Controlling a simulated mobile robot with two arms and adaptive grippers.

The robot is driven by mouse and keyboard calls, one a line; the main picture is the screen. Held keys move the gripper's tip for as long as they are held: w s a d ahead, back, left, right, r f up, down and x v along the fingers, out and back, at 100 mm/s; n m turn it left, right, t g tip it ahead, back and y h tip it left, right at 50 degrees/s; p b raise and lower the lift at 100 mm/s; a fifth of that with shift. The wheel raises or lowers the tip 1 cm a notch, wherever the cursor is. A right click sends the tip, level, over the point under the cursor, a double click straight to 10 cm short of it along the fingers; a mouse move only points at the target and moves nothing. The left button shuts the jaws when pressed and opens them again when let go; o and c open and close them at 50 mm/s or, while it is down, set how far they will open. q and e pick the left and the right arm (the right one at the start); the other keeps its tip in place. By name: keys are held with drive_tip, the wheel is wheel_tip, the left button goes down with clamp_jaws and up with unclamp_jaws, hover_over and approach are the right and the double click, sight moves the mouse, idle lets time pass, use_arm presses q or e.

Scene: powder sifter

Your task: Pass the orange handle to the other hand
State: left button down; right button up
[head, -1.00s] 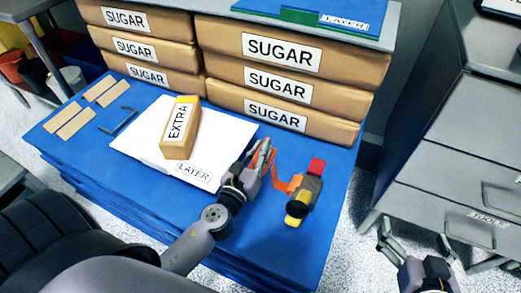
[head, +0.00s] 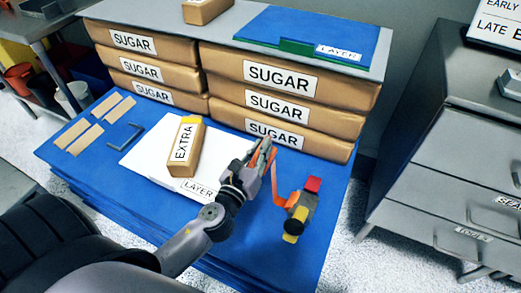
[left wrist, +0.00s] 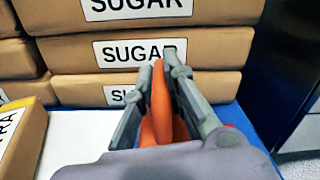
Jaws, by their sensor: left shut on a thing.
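The orange handle (head: 278,187) shows just right of my left gripper (head: 264,155) in the head view, with more orange between the fingers. It runs toward a small grey, red, yellow and black piece (head: 300,212); whether they are joined I cannot tell. In the left wrist view the orange handle (left wrist: 159,105) stands between the two grey fingers of my left gripper (left wrist: 158,75), which is shut on it. The fingers hide part of the handle. My right gripper is not in view.
A white sheet (head: 140,160) bearing a brown EXTRA package (head: 186,150) lies on the blue table surface (head: 75,175). Stacked SUGAR bags (head: 290,80) stand behind. A grey drawer cabinet (head: 440,190) is at the right, across a floor gap.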

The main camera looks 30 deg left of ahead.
use_arm(q)
drive_tip(key=shift+r+p, duration=0.35)
drive_tip(key=shift+r, duration=0.5)
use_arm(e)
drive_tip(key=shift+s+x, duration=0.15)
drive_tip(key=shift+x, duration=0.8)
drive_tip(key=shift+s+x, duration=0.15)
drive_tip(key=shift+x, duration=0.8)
